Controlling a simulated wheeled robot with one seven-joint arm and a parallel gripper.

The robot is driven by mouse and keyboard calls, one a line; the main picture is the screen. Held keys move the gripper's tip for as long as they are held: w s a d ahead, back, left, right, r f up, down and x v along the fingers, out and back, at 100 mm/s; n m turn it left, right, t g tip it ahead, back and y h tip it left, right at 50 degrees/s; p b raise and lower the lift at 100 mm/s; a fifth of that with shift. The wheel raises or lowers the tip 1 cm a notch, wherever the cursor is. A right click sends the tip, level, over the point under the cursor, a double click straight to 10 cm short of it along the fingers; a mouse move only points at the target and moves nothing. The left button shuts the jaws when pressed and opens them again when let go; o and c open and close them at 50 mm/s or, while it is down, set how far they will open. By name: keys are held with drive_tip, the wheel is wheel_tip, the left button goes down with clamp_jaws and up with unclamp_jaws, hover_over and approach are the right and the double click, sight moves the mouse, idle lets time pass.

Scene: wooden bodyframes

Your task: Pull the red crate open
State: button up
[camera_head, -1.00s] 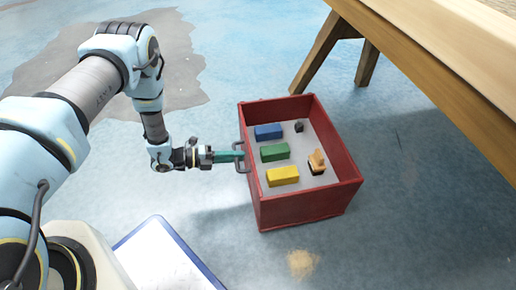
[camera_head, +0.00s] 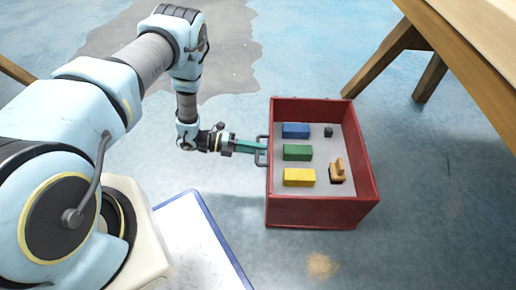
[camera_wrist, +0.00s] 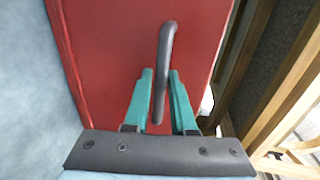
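The red crate (camera_head: 322,213) is an open-topped box on the blue floor, left of the wooden bench. Its dark bar handle (camera_head: 261,151) is on the side facing my arm. My gripper (camera_head: 258,149) reaches it from the left. In the wrist view, the two teal fingers of my gripper (camera_wrist: 161,85) stand on either side of the handle (camera_wrist: 165,60), close against it, in front of the red crate wall (camera_wrist: 110,55). The handle's lower end lies between the fingers. Exact finger contact is hard to see.
In the crate lie a blue block (camera_head: 296,130), a green block (camera_head: 297,152), a yellow block (camera_head: 299,177), a small dark piece (camera_head: 328,131) and a tan-and-black tool (camera_head: 338,170). The wooden bench (camera_head: 470,50) stands at right, its legs beyond the crate.

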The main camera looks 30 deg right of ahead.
drive_tip(key=o, duration=0.3)
drive_tip(key=p+v, duration=0.2)
drive_tip(key=v, duration=0.8)
drive_tip(key=shift+w+a, duration=0.15)
drive_tip(key=shift+a, duration=0.2)
